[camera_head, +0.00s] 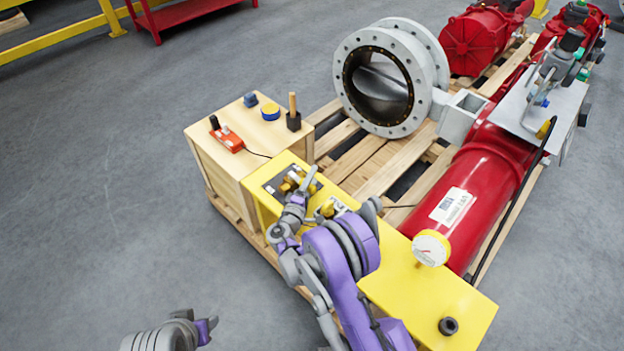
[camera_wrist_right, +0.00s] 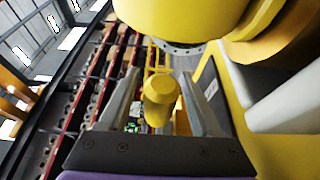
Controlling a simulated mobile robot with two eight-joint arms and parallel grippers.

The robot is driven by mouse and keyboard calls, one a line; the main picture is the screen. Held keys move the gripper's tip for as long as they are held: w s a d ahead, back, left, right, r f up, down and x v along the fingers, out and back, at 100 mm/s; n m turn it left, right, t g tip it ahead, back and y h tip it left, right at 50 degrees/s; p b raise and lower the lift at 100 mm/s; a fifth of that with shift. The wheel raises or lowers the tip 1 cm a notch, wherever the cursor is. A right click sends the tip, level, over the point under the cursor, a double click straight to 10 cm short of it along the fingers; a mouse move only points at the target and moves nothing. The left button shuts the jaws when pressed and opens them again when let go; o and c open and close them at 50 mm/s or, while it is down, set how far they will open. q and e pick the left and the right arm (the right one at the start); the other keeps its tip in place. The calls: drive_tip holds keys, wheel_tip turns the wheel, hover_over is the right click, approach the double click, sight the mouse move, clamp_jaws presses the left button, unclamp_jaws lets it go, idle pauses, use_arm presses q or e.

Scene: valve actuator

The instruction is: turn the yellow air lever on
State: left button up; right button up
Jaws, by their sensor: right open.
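The yellow air lever (camera_wrist_right: 160,98) shows in the right wrist view as a rounded yellow end between my right gripper's (camera_wrist_right: 158,82) two fingers. The fingers are open, one on each side of it, with a visible gap, and I cannot tell whether either touches it. In the head view my right gripper (camera_head: 301,181) is at the black-plated valve (camera_head: 273,187) on the yellow panel and partly hides the lever. Part of my left arm (camera_head: 170,334) shows at the bottom left; its gripper fingers are not visible.
A wooden box (camera_head: 225,165) with a red device (camera_head: 227,139) and buttons stands beside the panel. A gauge (camera_head: 431,248) and red actuator cylinder (camera_head: 480,185) are on the right. A grey flanged valve (camera_head: 341,75) stands behind on the pallet. The floor at left is clear.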

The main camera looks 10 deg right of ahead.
clamp_jaws()
idle(0.3)
idle(1.1)
